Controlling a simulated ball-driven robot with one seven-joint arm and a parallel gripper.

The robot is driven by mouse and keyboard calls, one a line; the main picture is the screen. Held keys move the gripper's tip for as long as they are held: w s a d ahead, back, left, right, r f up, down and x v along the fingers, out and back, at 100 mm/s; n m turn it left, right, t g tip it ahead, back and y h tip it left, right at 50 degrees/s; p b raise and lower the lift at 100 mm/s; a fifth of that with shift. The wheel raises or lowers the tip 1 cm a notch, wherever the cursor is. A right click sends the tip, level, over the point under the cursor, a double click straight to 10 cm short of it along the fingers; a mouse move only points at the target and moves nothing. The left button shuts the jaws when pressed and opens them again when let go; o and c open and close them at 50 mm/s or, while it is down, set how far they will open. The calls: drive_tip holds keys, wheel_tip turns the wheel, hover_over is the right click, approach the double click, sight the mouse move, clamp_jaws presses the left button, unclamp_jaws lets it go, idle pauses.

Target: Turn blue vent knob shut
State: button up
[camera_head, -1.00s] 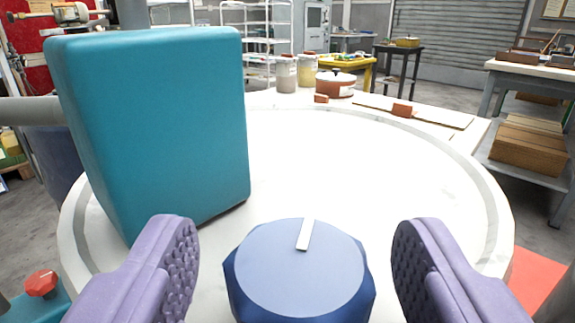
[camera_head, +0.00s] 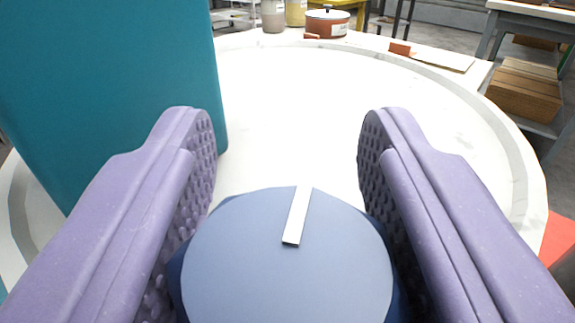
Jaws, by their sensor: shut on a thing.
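The blue vent knob (camera_head: 285,275) is at the bottom middle of the view, above a white round surface. Its flat top carries a white pointer mark (camera_head: 298,215) that runs toward the far edge, tilted slightly right. My gripper (camera_head: 287,135) has its two purple padded fingers on either side of the knob, shut on it. The fingertips reach past the knob's far edge. The lower part of the knob and the contact with the pads are partly hidden.
A tall teal block (camera_head: 110,90) stands close on the left, beside my left finger. The white round top (camera_head: 300,100) is clear ahead. A brown pot (camera_head: 327,22), jars and a small brown block (camera_head: 400,49) sit at the back. Wooden boxes (camera_head: 525,90) are on a shelf at right.

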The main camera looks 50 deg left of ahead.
drive_tip(key=shift+t, duration=0.3)
drive_tip(key=m+t+h, duration=0.1)
drive_tip(key=h, duration=0.1)
drive_tip(key=m+t+h+b, duration=0.1)
drive_tip(key=m+t, duration=0.1)
drive_tip(key=shift+w+d+h, duration=0.15)
drive_tip(key=shift+h, duration=0.25)
drive_tip(key=shift+w+d+m+t+h+b, duration=0.15)
drive_tip(key=shift+m+t+h+b, duration=0.15)
drive_tip(key=shift+m+t+h, duration=0.8)
drive_tip(key=shift+d+m+h, duration=0.1)
drive_tip(key=shift+m+h, duration=0.2)
drive_tip(key=shift+h, duration=0.3)
drive_tip(key=o, duration=1)
drive_tip(key=shift+c, duration=0.2)
